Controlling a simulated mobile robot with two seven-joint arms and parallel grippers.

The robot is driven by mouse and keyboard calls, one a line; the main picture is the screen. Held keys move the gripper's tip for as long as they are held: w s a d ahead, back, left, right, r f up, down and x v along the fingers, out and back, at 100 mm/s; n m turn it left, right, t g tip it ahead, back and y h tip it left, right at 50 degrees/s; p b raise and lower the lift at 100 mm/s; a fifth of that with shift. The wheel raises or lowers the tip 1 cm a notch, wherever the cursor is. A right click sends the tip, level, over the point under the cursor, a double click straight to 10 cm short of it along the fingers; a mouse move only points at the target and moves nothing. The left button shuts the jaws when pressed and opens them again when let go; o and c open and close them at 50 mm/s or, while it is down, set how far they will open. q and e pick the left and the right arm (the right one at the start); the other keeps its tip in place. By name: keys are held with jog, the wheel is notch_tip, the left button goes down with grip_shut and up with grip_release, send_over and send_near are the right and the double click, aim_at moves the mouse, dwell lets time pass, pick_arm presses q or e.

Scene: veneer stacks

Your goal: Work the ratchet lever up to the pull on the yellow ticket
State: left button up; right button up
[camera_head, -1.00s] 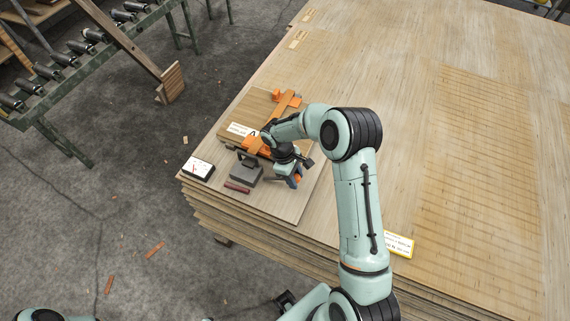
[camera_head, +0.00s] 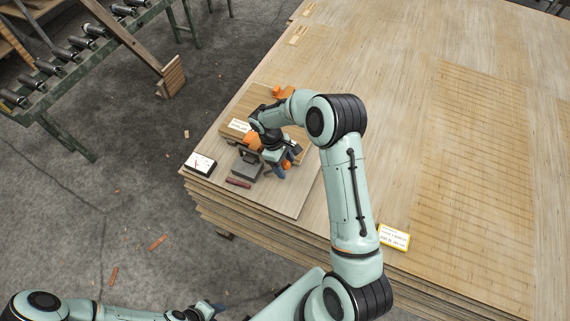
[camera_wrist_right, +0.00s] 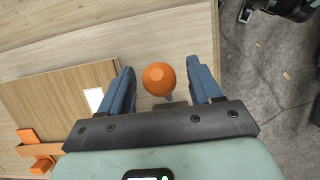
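The ratchet lever's orange round knob (camera_wrist_right: 160,78) lies between the two blue fingers of my right gripper (camera_wrist_right: 160,66) in the right wrist view, with a gap showing on both sides. The right gripper (camera_head: 281,168) is open. In the head view my right wrist hides most of the lever; part of the orange ratchet (camera_head: 252,143) shows beside it on a brown board (camera_head: 233,112). The yellow-edged ticket (camera_head: 394,237) lies at the front edge of the stack, its writing too small to read. My left gripper (camera_head: 208,309) is low at the bottom, its fingers unclear.
A grey block with a handle (camera_head: 245,164), a red stick (camera_head: 238,183) and a white-faced gauge (camera_head: 200,164) stand close to the right gripper. A white label (camera_head: 239,125) lies on the board. A roller conveyor (camera_head: 75,55) stands at left. The stack's right side is clear.

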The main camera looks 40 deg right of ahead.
jog(key=shift+w+r+p, duration=0.1)
jog(key=shift+r+p, duration=0.2)
jog(key=shift+r, duration=0.35)
jog(key=p+v, duration=0.1)
jog(key=v, duration=0.2)
jog(key=shift+w+r, duration=0.1)
jog(key=shift+w, duration=0.1)
jog(key=shift+p+v, duration=0.45)
jog(key=shift+v, duration=0.75)
pick_arm(q)
jog(key=shift+t, duration=0.3)
jog(key=w+r, duration=0.3)
jog(key=shift+w+r, duration=0.15)
jog(key=shift+w, duration=0.15)
pick_arm(e)
jog(key=shift+s+a, duration=0.1)
jog(key=shift+s, duration=0.05)
